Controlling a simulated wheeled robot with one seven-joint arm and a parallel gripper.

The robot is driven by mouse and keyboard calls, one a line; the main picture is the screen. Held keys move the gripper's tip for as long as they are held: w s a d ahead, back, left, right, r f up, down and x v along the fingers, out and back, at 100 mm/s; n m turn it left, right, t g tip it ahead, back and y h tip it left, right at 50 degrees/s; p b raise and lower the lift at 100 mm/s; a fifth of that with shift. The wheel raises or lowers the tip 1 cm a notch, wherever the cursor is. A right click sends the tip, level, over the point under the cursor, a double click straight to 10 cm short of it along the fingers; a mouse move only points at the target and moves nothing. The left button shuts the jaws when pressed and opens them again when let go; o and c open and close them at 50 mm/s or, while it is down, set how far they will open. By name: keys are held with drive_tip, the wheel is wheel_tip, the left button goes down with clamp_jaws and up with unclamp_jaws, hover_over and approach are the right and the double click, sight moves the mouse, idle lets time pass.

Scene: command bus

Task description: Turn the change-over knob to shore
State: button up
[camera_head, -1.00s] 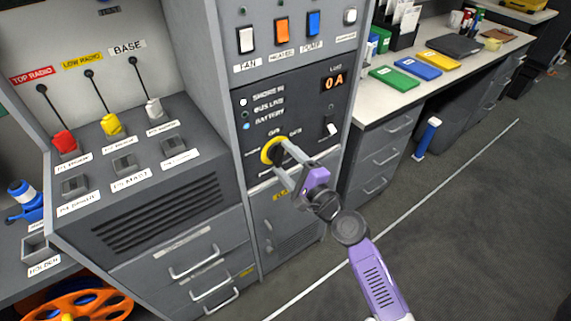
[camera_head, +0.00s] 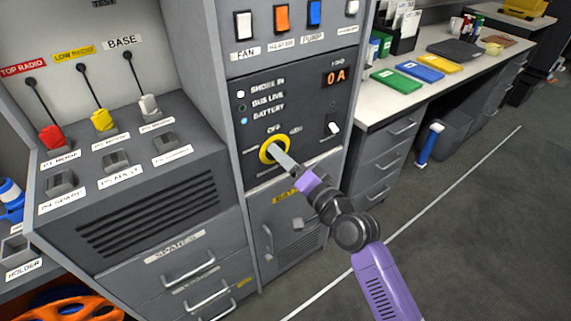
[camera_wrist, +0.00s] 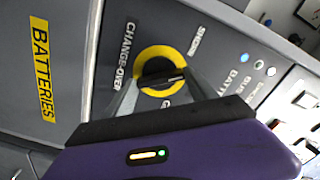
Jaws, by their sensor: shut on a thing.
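The change-over knob (camera_head: 273,149) is a dark knob on a round yellow plate on the dark grey panel. It also shows in the wrist view (camera_wrist: 163,71), with the word CHANGE-OVER on one side and SHORE on another. My gripper (camera_head: 279,153) is at the knob, its fingers on either side of it and shut on it. The fingers partly hide the knob and some labels around it. A blue light (camera_head: 244,121) beside BATTERY is lit, and a white light (camera_head: 241,94) shows beside SHORE IN.
A display (camera_head: 335,76) reads 0 A above a small white switch (camera_head: 334,128). Rocker switches line the top panel. Drawers with handles (camera_head: 188,268) are at lower left. A desk (camera_head: 385,103) with coloured folders stands right. The floor at right is open.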

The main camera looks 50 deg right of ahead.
drive_tip(key=n+b, duration=0.2)
drive_tip(key=n, duration=0.3)
drive_tip(key=shift+f, duration=0.15)
idle(0.4)
drive_tip(key=o, duration=1.4)
drive_tip(key=shift+c, duration=0.2)
drive_tip(key=shift+s, duration=0.1)
drive_tip(key=v, duration=0.7)
drive_tip(key=shift+s, duration=0.3)
drive_tip(key=shift+a, duration=0.1)
